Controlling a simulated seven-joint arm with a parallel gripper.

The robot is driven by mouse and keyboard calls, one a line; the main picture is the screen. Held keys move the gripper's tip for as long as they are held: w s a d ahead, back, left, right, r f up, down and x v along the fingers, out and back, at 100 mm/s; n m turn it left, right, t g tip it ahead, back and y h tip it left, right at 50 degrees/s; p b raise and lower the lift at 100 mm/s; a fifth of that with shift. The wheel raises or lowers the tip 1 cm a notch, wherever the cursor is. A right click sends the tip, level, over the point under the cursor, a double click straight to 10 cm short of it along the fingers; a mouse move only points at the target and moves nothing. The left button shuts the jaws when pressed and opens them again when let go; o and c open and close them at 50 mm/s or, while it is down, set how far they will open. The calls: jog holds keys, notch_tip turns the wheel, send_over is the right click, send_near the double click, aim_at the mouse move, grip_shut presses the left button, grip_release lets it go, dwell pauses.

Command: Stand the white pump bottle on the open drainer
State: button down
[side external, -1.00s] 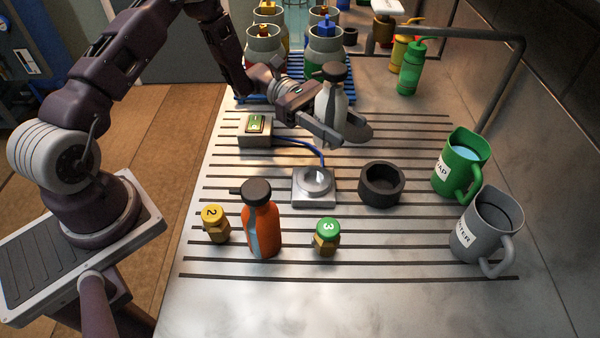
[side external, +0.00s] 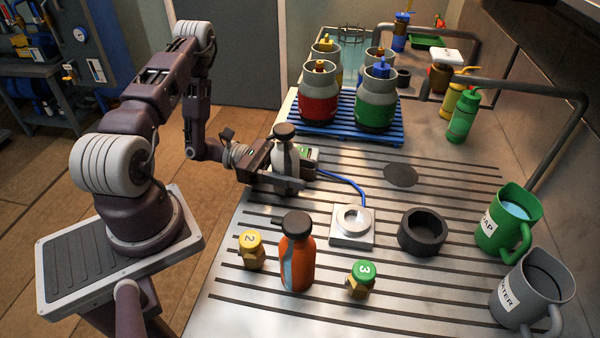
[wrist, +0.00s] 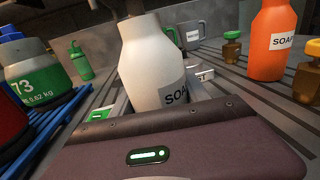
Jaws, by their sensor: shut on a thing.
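The white pump bottle (side external: 285,158) has a dark top and appears upright in my gripper (side external: 288,180). The gripper is shut around its body, at the left part of the drainer beside the small scale display. In the wrist view the white bottle (wrist: 152,65) shows a label reading "SOA", partly cut off by my gripper. Its base is hidden, so I cannot tell whether it touches the surface. The drainer (side external: 330,285) is a steel board with dark grooves. A flat dark disc (side external: 401,175) lies on it, to the right of the bottle.
Green (side external: 508,220) and grey (side external: 527,290) jugs stand at right. A blue rack (side external: 345,125) with several canisters is behind. Open grooves surround the disc.

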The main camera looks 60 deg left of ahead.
jog(key=c, duration=0.6)
grip_release()
jog(key=shift+f, duration=0.15)
jog(key=shift+o, duration=0.2)
jog(key=v, duration=1.2)
